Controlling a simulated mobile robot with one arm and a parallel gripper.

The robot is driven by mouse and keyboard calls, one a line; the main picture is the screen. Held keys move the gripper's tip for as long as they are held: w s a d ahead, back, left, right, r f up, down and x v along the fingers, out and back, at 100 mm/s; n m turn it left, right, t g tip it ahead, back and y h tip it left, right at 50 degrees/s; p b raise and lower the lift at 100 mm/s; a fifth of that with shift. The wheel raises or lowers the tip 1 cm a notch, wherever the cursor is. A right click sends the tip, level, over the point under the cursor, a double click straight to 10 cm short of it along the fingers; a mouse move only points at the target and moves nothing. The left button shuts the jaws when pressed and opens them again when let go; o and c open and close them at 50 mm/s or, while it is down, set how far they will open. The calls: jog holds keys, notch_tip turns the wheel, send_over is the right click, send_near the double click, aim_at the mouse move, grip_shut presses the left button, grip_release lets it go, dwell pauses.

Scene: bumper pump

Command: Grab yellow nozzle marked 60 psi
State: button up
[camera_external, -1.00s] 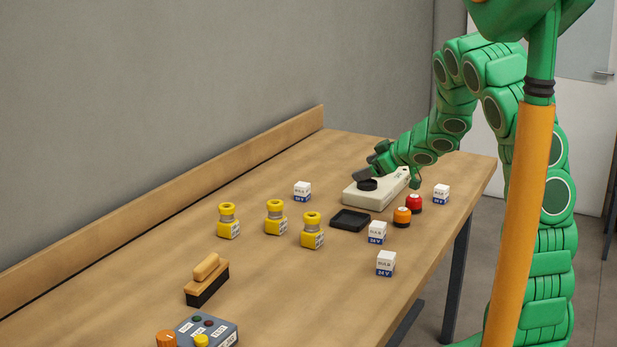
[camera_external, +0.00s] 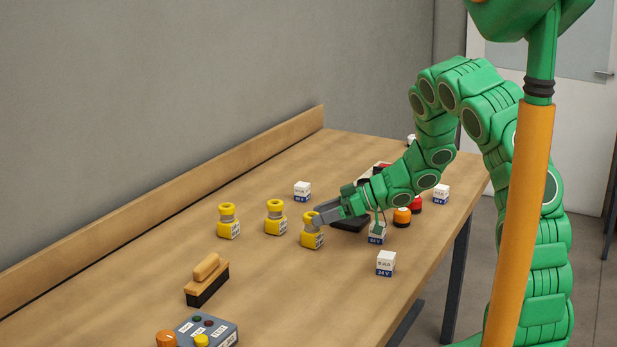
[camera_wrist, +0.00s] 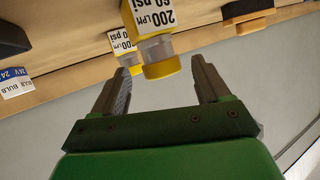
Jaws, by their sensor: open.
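Three yellow nozzles with grey collars and white labels stand on the table in the external view. The nearest nozzle (camera_external: 312,238) is at my gripper (camera_external: 322,215), which partly covers its top. In the wrist view, this nozzle (camera_wrist: 155,42) carries a label reading "200 LPM" and "60 psi". Its collar and yellow end lie between the fingertips of my gripper (camera_wrist: 161,68). The jaws are open, with a gap visible on both sides. The middle nozzle (camera_external: 275,218) and left nozzle (camera_external: 228,222) stand apart; their labels are unreadable in the external view.
White-and-blue bulb boxes (camera_external: 386,263) and orange and red caps (camera_external: 402,217) are to the right. A brush (camera_external: 207,280) and a grey control box (camera_external: 208,330) are at the front left.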

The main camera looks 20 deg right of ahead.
aim_at(305, 220)
jog(key=x, duration=0.4)
jog(key=shift+s+f, duration=0.2)
jog(key=shift+f, duration=0.1)
jog(key=shift+w+a+f, duration=0.25)
jog(key=shift+a, duration=0.3)
jog(key=shift+c, duration=0.2)
jog(key=c, duration=1.2)
